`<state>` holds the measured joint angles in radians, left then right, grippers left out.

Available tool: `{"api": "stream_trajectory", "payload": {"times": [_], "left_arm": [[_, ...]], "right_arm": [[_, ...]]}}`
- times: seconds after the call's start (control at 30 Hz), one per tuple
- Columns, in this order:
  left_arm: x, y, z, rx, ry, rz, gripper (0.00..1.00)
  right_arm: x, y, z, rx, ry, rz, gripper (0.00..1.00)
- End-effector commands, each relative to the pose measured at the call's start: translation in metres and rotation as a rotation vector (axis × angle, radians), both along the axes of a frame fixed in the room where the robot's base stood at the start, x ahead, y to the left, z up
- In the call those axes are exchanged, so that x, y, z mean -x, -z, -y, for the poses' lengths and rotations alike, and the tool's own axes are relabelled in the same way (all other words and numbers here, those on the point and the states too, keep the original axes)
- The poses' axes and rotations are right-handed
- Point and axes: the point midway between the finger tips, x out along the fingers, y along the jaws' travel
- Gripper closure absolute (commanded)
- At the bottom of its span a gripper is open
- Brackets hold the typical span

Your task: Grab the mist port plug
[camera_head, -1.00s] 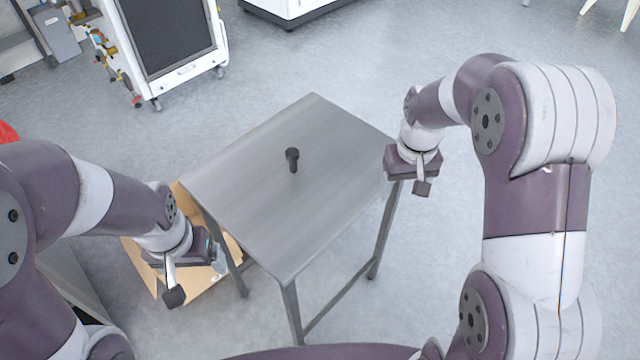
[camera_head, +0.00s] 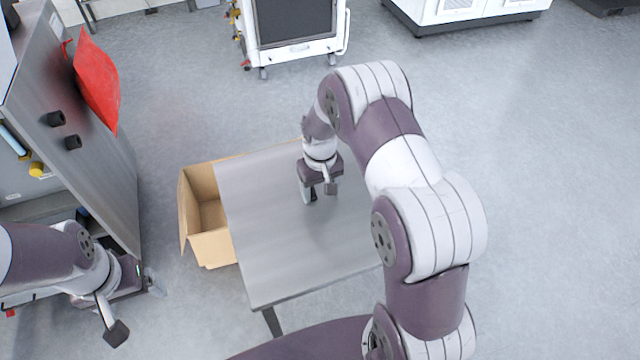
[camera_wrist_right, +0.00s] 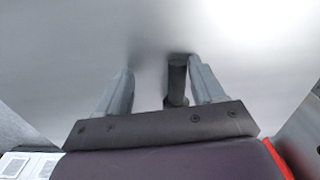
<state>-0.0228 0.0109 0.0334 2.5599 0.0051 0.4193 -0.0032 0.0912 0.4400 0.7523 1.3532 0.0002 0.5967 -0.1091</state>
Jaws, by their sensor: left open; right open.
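The mist port plug (camera_wrist_right: 177,82) is a dark cylinder standing on the grey metal table (camera_head: 262,235). In the right wrist view it is between the two fingers of my right gripper (camera_wrist_right: 161,66), close to the right-hand finger; I cannot tell whether they touch. The right gripper (camera_head: 308,194) is open, low over the table in the head view, where the plug is hidden behind it. My left gripper (camera_head: 150,280) is open and empty at the lower left, beside the metal cabinet.
A metal cabinet (camera_head: 110,165) with two dark knobs and a red sheet (camera_head: 97,85) stands at the left. An open cardboard box (camera_head: 210,247) sits on the floor left of the table. A wheeled cart (camera_head: 297,45) stands behind. The table is otherwise clear.

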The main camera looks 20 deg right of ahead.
Motion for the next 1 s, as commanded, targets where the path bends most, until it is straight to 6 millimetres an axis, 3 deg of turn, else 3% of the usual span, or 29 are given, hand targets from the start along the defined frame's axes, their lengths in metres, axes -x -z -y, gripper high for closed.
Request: {"api": "stream_trajectory", "payload": {"times": [0.13,0.33,0.37,0.73,0.87,1.0], "left_arm": [[0.0,0.0,0.0,0.0,0.0,0.0,0.15],[0.0,0.0,0.0,0.0,0.0,0.0,0.15],[0.0,0.0,0.0,0.0,0.0,0.0,0.15],[0.0,0.001,0.0,0.0,0.0,0.0,0.15],[0.0,0.003,0.0,0.0,0.0,0.0,0.15],[0.0,0.006,0.0,0.0,0.0,0.0,0.15]], "right_arm": [[0.0,0.0,0.0,0.0,0.001,0.001,0.32],[0.0,-0.001,0.0,0.0,0.001,0.001,0.97],[0.0,-0.001,0.0,0.0,0.001,0.001,1.0],[-0.001,-0.005,0.0,0.0,0.001,0.002,1.0],[-0.001,-0.018,0.0,0.0,0.001,0.004,1.0],[-0.001,-0.044,0.0,0.001,0.0,0.006,1.0]]}}
